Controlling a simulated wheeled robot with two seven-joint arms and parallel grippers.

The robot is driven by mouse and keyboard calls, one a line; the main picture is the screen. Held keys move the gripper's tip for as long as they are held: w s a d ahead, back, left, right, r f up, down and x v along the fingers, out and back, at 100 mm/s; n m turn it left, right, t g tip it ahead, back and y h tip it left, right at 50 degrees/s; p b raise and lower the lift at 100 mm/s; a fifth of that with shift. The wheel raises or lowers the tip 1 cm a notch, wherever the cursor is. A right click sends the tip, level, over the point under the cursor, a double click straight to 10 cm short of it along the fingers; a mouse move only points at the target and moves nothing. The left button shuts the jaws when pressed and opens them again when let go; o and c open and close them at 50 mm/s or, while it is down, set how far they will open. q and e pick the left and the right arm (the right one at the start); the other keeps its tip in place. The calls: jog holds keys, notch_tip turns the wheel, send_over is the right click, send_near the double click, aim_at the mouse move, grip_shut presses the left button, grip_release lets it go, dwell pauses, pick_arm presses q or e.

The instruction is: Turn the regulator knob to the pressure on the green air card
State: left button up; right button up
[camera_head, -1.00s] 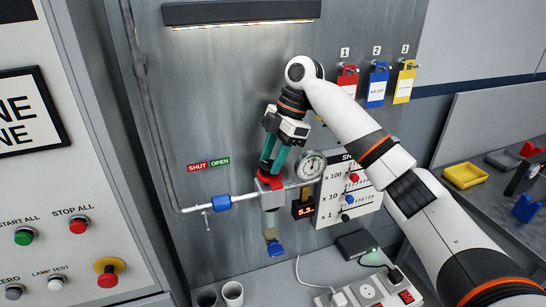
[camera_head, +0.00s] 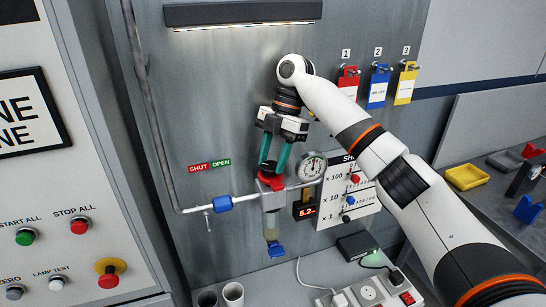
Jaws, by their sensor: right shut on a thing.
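The red regulator knob (camera_head: 270,183) sits on top of the grey regulator body on the air pipe. My right gripper (camera_head: 272,171) reaches down from above, its teal fingers shut on the knob. A round pressure gauge (camera_head: 312,166) is just right of the knob; its needle is too small to read surely. A dark display (camera_head: 305,212) below the gauge shows red digits that look like 5.2. No green air card can be made out; red, blue and yellow cards (camera_head: 377,88) hang under numbers 1 to 3. My left gripper is out of view.
A board with red, blue and black pegs (camera_head: 351,190) stands right of the gauge, partly behind my right arm. A blue valve handle (camera_head: 222,204) is on the pipe at left. A power strip (camera_head: 370,292) and cups (camera_head: 232,294) are below.

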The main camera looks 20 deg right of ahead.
jog(key=shift+r, duration=0.1)
jog(key=o, duration=1)
